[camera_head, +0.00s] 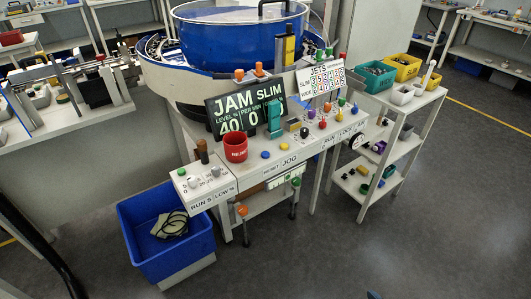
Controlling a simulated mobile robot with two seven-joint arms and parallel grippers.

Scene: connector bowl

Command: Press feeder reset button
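The feeder console (305,160) stands below the big blue bowl (230,45). Its front edge carries small labels reading RESET and JOG. A blue button (265,154) sits on the console top behind the RESET label, just right of a red cup (235,147). A second small button (288,145) lies to its right. A dark display (245,107) behind them reads JAM and SLIM. Whether any button is pressed in is too small to tell. Neither of my grippers shows in the head view.
A blue bin (146,268) with a dark cable stands on the floor at front left. A white shelf cart (405,115) with coloured bins stands right of the console. A workbench (60,125) is at the left. The floor in front is mostly clear.

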